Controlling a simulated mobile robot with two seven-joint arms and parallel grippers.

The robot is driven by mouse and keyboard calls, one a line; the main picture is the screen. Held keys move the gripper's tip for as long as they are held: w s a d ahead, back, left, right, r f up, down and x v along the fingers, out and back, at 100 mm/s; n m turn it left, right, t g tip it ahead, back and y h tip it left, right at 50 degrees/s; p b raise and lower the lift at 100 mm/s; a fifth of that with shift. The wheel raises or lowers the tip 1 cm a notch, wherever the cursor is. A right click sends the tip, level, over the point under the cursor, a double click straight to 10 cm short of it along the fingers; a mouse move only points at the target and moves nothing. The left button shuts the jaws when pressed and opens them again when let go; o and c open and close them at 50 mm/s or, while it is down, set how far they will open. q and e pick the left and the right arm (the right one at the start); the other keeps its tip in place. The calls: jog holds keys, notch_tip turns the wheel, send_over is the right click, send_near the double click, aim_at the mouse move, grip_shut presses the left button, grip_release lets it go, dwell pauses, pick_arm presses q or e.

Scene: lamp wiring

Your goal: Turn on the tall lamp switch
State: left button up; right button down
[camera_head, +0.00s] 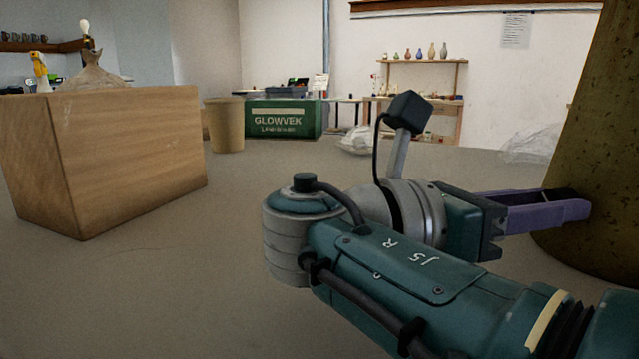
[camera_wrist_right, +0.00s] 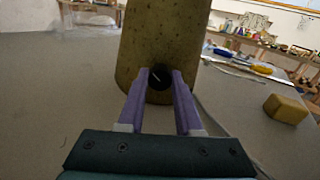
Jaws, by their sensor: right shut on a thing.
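The tall lamp's mottled olive-brown body (camera_head: 600,150) stands at the right edge of the head view. It fills the upper middle of the right wrist view (camera_wrist_right: 140,50). A round black switch knob (camera_wrist_right: 159,77) with a pale line on it sits low on its face. My right gripper (camera_wrist_right: 159,84) has its purple fingers shut on the knob, one on each side. In the head view its fingers (camera_head: 572,208) reach the lamp body, and the knob is hidden there. My left gripper is in neither view.
A green box (camera_head: 285,119), a bin (camera_head: 225,125) and shelves (camera_head: 430,61) are at the back. A yellow block (camera_wrist_right: 287,108) lies at the right in the wrist view.

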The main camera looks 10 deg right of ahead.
jog(key=shift+m, duration=1.4)
jog(key=m, duration=0.9)
jog(key=shift+f, duration=0.1)
jog(key=shift+m+b, duration=0.6)
jog(key=shift+m, duration=1.5)
jog(key=c, duration=0.6)
grip_release()
